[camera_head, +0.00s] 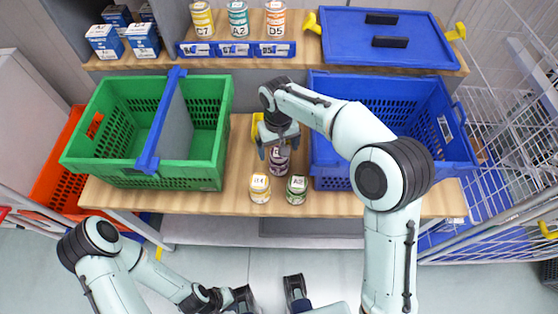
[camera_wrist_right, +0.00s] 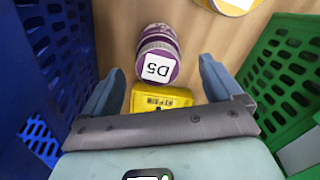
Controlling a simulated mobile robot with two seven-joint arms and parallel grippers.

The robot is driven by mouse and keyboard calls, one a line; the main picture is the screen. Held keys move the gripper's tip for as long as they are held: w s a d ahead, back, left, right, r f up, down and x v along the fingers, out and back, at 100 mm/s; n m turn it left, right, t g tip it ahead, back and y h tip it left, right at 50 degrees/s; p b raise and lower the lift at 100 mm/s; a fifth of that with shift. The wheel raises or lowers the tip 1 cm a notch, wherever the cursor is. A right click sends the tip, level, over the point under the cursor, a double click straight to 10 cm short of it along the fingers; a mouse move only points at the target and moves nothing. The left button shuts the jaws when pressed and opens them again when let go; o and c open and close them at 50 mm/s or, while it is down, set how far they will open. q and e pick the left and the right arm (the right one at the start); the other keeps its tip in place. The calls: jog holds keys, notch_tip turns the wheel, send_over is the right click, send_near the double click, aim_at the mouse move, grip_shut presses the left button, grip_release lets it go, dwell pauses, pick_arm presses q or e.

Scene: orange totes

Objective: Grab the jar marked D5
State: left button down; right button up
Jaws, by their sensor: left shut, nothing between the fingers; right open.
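A purple jar marked D5 (camera_wrist_right: 158,55) stands on the wooden shelf in the right wrist view, its white label facing up. In the head view the purple jar (camera_head: 279,163) is partly hidden under my right gripper (camera_head: 279,148). My right gripper is open above it, and in the wrist view (camera_wrist_right: 163,75) the jar shows just beyond and between the fingertips, not gripped. A can on the upper shelf also has a D5 label (camera_head: 275,25). My left gripper (camera_head: 243,297) is shut and empty, low at the bottom of the head view, far from the jars.
Two more jars, one yellow-lidded (camera_head: 260,188) and one green (camera_head: 297,189), stand in front. A green crate (camera_head: 205,182) and a blue crate (camera_head: 330,181) flank this narrow gap.

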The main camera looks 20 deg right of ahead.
jog(key=f, duration=0.5)
jog(key=shift+s+d+f+b, duration=0.1)
jog(key=shift+s+f+b, duration=0.1)
jog(key=shift+b, duration=0.15)
jog(key=shift+r, duration=0.1)
jog(key=c, duration=1.4)
